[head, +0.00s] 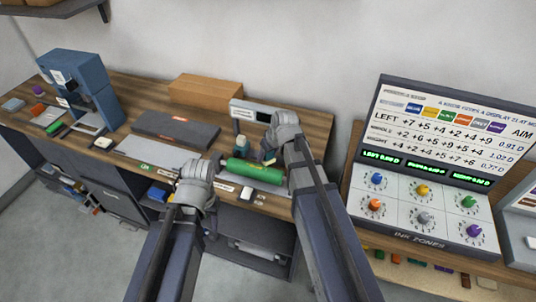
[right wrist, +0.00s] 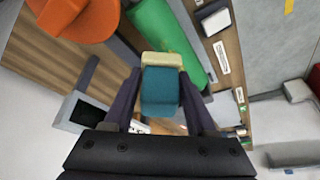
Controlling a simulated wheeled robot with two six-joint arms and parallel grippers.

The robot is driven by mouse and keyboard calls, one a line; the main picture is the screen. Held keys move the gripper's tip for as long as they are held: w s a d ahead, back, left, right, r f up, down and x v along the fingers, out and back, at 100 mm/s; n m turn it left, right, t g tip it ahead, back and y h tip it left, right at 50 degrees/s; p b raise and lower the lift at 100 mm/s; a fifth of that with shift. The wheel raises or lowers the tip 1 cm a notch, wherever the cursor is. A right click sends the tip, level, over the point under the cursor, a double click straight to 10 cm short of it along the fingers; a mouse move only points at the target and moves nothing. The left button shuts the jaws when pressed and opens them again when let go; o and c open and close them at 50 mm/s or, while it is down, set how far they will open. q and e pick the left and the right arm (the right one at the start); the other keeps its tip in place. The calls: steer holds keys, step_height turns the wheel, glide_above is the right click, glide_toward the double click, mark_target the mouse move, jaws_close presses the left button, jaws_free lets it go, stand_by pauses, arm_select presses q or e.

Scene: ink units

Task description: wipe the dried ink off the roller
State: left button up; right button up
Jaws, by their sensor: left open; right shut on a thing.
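The green roller (head: 253,171) lies on the workbench towards its right front; it also shows in the right wrist view (right wrist: 170,40). My right gripper (head: 270,150) is shut on a teal wiping block with a cream end (right wrist: 160,90). The block is beside the roller, and its cream end overlaps the roller's edge in the right wrist view. I cannot tell whether they touch. My left gripper (head: 205,168) is open and empty, left of the roller near the bench's front edge. The ink on the roller is too small to make out.
A grey device with a dark display (head: 262,113) stands behind the roller. A small pale bottle (head: 241,143) is near it. A dark flat case (head: 176,129), brown box (head: 205,90) and blue press (head: 80,85) stand further left. An ink-zone console (head: 425,180) stands at right.

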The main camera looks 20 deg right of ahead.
arm_select(q)
steer(key=shift+r, duration=0.4)
arm_select(e)
steer(key=shift+r, duration=0.4)
step_height(320, 180, up, 3)
steer(key=p, duration=0.3)
steer(key=shift+r, duration=0.1)
arm_select(q)
step_height(320, 180, up, 3)
